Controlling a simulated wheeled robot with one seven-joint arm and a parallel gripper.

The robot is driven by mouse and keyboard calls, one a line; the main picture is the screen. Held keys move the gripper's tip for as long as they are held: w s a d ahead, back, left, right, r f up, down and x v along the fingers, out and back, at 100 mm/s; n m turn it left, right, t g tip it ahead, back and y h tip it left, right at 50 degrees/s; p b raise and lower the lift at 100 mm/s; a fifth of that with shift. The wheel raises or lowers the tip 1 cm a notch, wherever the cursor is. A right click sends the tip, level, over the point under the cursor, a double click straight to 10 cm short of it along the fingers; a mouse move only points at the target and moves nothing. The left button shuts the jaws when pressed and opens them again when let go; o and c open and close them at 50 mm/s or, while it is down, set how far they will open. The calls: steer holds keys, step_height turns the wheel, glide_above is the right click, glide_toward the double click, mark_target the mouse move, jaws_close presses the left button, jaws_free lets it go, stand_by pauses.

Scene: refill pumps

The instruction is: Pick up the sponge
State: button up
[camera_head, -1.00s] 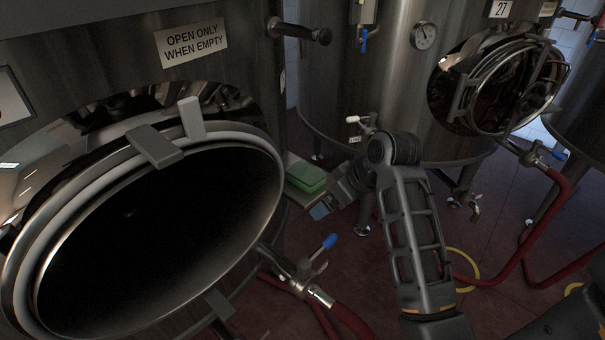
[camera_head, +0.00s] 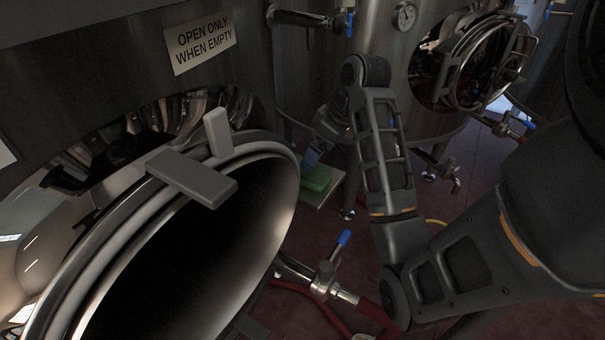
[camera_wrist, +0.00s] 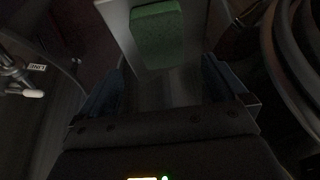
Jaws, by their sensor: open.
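The green sponge (camera_head: 318,178) lies on a small pale shelf (camera_head: 327,196) beyond the open tank door. It also shows in the wrist view (camera_wrist: 157,34), at the top centre on the pale surface (camera_wrist: 118,20). My gripper (camera_head: 312,156) is close to the sponge, just above and left of it in the head view. In the wrist view my gripper (camera_wrist: 168,88) has its two bluish fingers apart with nothing between them. The sponge is ahead of the fingertips. Whether the fingers touch the shelf I cannot tell.
A large round tank door (camera_head: 292,200) stands open at left, close to the shelf. A valve with a blue handle (camera_head: 343,238) and a red hose (camera_head: 372,309) are below the shelf. Another tank (camera_head: 385,75) stands behind my arm.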

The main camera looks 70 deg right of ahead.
mark_target(311, 175)
steer(key=shift+b+x, duration=0.95)
steer(key=shift+x, duration=2.7)
steer(key=shift+w+a, duration=0.1)
steer(key=shift+c, duration=0.3)
steer(key=c, duration=1)
steer(key=shift+r, duration=0.2)
